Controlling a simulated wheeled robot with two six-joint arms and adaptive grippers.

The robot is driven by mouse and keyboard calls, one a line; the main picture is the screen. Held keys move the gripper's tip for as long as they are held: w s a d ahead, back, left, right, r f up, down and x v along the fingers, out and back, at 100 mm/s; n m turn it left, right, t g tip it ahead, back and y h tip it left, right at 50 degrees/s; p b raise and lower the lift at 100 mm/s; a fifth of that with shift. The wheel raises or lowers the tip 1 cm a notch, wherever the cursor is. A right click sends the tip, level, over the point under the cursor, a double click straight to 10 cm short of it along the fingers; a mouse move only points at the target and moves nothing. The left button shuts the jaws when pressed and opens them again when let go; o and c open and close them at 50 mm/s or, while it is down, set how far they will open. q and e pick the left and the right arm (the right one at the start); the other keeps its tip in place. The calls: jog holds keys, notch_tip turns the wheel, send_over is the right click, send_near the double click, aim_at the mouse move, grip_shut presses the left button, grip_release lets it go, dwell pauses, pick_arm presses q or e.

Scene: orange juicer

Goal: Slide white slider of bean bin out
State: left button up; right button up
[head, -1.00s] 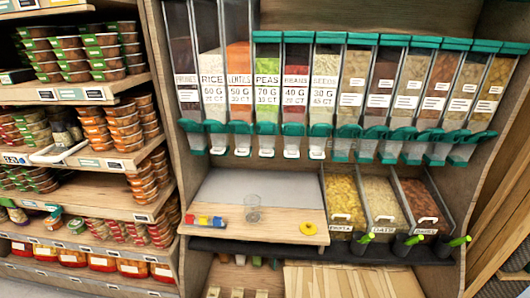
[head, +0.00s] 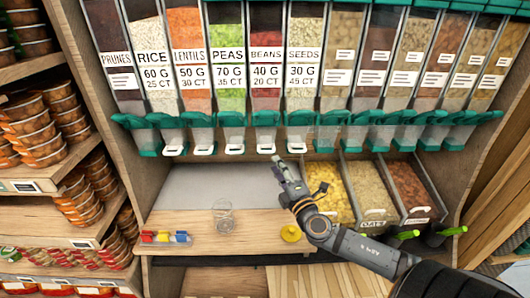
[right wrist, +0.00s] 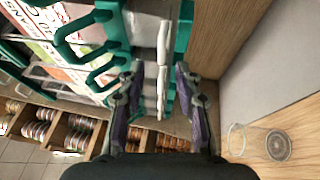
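The bean bin (head: 266,75) holds dark red beans behind a BEANS label in the row of dispensers. Its white slider (head: 266,150) sticks out under the green-handled spout. My right gripper (head: 279,160) is just below and right of this slider in the head view. In the right wrist view, the right gripper (right wrist: 160,70) has its two purple-grey fingers apart, with a white slider edge (right wrist: 162,45) between them. Gaps seem to show on both sides; contact is not clear. The slider's underside is partly hidden in the head view. My left gripper is not in view.
Neighbouring spouts for peas (head: 235,125) and seeds (head: 300,125) stand close on both sides. Below are a wooden shelf (head: 190,218), a clear glass (head: 224,217), a yellow round object (head: 291,233) and open food bins (head: 375,190). Stocked shelves are at the left.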

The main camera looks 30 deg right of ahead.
aim_at(268, 152)
jog(key=p+x, duration=0.2)
jog(key=x, duration=0.4)
jog(key=shift+w+d+r, duration=0.1)
jog(key=shift+w+d, duration=0.05)
jog(key=shift+w, duration=0.9)
grip_shut()
jog(key=shift+s, duration=0.1)
